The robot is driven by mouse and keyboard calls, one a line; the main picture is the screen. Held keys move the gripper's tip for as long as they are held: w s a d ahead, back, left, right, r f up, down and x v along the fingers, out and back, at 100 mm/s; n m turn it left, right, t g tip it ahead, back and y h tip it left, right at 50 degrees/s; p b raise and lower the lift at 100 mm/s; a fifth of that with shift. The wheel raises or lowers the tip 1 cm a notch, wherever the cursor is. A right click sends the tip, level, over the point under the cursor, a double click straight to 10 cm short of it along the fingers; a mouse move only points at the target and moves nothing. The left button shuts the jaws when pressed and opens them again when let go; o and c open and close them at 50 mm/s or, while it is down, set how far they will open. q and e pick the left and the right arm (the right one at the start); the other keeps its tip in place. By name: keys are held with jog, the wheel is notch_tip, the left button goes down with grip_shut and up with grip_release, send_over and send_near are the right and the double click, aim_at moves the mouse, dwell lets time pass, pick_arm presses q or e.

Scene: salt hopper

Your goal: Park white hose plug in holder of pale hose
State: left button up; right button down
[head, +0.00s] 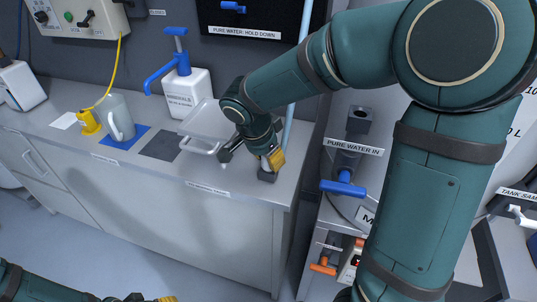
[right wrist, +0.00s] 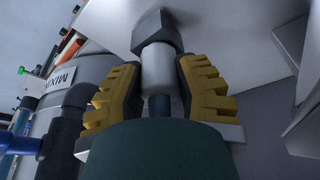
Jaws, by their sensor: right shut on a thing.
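My right gripper (head: 268,160) is over the front right part of the counter, its yellow fingers pointing down at a small dark holder block (head: 267,175). In the right wrist view the gripper (right wrist: 160,85) is shut on the white hose plug (right wrist: 157,60), a pale cylinder with a dark lower part. The plug's far end meets the dark holder block (right wrist: 157,30); whether it sits inside or only against it is hidden. The pale hose (head: 289,130) hangs down behind my right arm to the gripper. My left gripper (head: 150,298) barely shows at the bottom edge, its jaws unclear.
On the counter (head: 235,182) stand a white tray (head: 208,120), a white minerals canister (head: 188,93) with blue pump, a grey jug (head: 117,117) and a yellow plug (head: 88,122). A blue-handled valve (head: 343,187) is right of the counter. The floor in front is clear.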

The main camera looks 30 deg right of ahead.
jog(key=shift+f, duration=0.3)
jog(key=shift+c, duration=0.4)
grip_release()
jog(key=shift+r, duration=0.2)
jog(key=shift+p+v, duration=1.8)
jog(key=shift+v, duration=1.1)
jog(key=shift+f, duration=0.15)
